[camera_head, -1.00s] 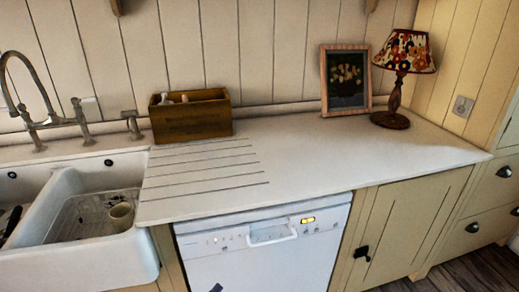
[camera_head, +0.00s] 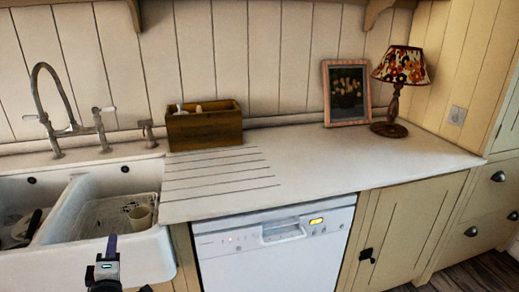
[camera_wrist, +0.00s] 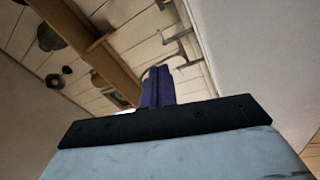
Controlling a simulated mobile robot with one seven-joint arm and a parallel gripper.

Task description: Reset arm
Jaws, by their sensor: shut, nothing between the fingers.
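My gripper (camera_head: 111,246) shows at the bottom left of the head view, in front of the white double sink. Its thin purple fingers point upward and the dark wrist part is below them. In the wrist view the purple fingers (camera_wrist: 158,88) stand close together, shut, with nothing held between them. Most of my arm is out of view.
The sink (camera_head: 140,255) holds a rack and a cup (camera_head: 140,217); a tap (camera_head: 55,120) stands behind. The worktop (camera_head: 310,165) carries a wooden box (camera_head: 204,128), a framed picture (camera_head: 347,94) and a lamp (camera_head: 402,68). Its middle is clear. The wrist view shows a wooden shelf (camera_wrist: 85,40).

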